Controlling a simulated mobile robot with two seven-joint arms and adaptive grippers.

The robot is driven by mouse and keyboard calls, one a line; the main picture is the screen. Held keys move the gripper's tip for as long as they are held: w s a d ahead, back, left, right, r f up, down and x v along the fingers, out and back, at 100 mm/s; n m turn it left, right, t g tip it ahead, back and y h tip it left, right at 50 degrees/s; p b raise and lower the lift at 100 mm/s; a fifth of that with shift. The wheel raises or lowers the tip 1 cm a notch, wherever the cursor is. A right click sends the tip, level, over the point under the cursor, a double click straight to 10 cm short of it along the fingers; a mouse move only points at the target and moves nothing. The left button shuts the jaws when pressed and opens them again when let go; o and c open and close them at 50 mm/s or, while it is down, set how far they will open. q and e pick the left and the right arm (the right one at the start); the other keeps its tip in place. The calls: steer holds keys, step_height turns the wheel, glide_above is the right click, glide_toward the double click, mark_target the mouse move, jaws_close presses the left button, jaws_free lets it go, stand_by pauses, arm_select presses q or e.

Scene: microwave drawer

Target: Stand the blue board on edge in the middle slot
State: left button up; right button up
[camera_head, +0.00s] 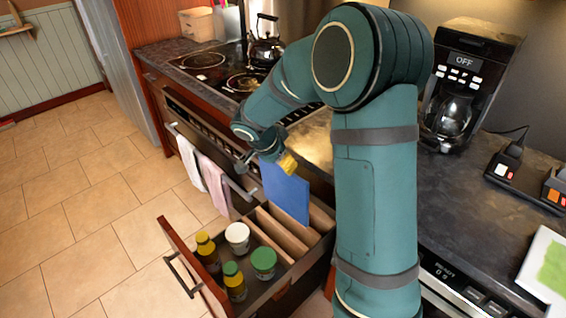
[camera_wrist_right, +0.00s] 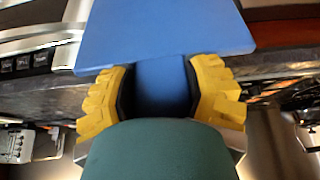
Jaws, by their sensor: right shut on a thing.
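The blue board (camera_head: 285,193) is upright above the back part of the open drawer (camera_head: 180,240). My right gripper (camera_head: 287,163) is shut on the board's upper end. In the right wrist view the board (camera_wrist_right: 165,35) runs away from between the yellow fingers of the gripper (camera_wrist_right: 160,90). The drawer's slots (camera_head: 283,232) lie between wooden dividers below and beside the board. The board's lower edge is close to the dividers; I cannot tell whether it is inside a slot. My left gripper is not in view.
The drawer's front part holds a white-lidded jar (camera_head: 238,236), a green-lidded jar (camera_head: 264,262) and two bottles (camera_head: 234,280). The oven handle with towels (camera_head: 213,183) is left of the board. A coffee machine (camera_head: 465,85) stands on the counter at right.

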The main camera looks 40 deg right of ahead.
steer(key=shift+d, duration=0.15)
steer(key=shift+y+p, duration=0.4)
steer(key=shift+p, duration=0.15)
stand_by(0.5)
steer(key=shift+w+d+r, duration=0.1)
steer(key=shift+d+r, duration=0.15)
steer(key=shift+d, duration=0.7)
steer(key=shift+f+b, duration=1.55)
steer(key=shift+b, duration=0.35)
